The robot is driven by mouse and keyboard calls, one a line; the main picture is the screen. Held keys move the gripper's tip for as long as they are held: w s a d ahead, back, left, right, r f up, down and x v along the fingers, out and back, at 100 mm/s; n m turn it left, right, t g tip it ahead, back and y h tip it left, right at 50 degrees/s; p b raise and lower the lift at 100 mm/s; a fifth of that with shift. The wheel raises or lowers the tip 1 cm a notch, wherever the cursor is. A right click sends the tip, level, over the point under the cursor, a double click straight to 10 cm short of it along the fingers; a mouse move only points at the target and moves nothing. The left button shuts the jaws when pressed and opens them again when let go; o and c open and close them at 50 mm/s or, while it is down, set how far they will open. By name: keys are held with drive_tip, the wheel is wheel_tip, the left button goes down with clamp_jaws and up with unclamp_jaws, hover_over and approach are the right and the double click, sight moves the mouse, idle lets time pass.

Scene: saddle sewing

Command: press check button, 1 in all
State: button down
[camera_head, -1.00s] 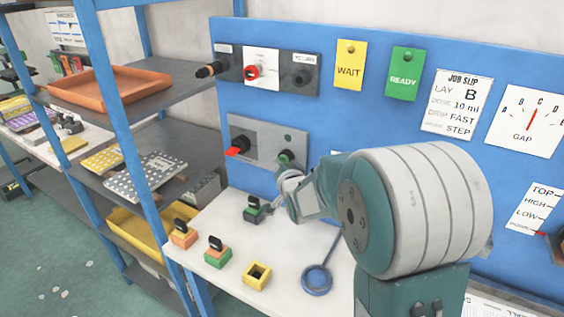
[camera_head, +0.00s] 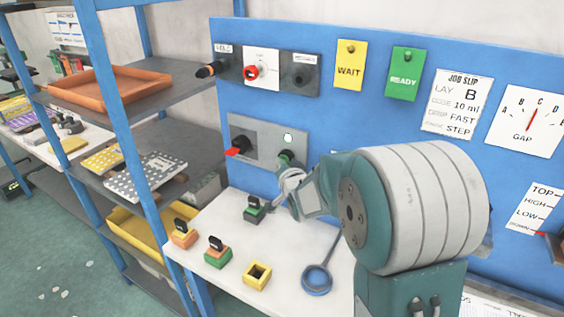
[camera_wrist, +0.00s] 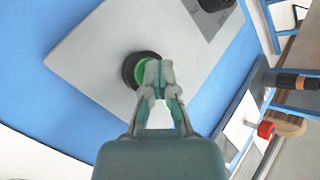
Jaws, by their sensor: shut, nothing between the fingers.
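The check button, a green button in a black collar (camera_wrist: 143,70), is on a grey panel (camera_head: 262,143) fixed to the blue board. In the head view the button (camera_head: 285,157) shows just above my gripper's tip, partly covered by it. My gripper (camera_wrist: 158,73) is shut and empty. In the wrist view its fingertips overlap the right part of the green face and appear to touch it. A small round lamp (camera_head: 288,137) above the button glows pale green-white. A red-handled switch (camera_head: 236,149) sits at the panel's left.
An upper panel with a red knob (camera_head: 251,72) is above. Blue shelving (camera_head: 118,120) stands to the left.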

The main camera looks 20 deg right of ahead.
drive_tip(key=shift+s+a, duration=0.65)
drive_tip(key=shift+s, duration=0.05)
drive_tip(key=s+a, duration=0.3)
drive_tip(key=shift+s+a, duration=0.3)
idle(0.7)
drive_tip(key=s+r+n+g, duration=0.1)
drive_tip(key=s+n+g, duration=0.2)
drive_tip(key=s, duration=1.2)
drive_tip(key=s+d+r+n+g, duration=0.1)
drive_tip(key=s+n+g, duration=0.3)
drive_tip(key=s, duration=1.2)
drive_tip(key=g, duration=0.3)
drive_tip(key=shift+r+g, duration=0.35)
drive_tip(key=shift+g, duration=0.05)
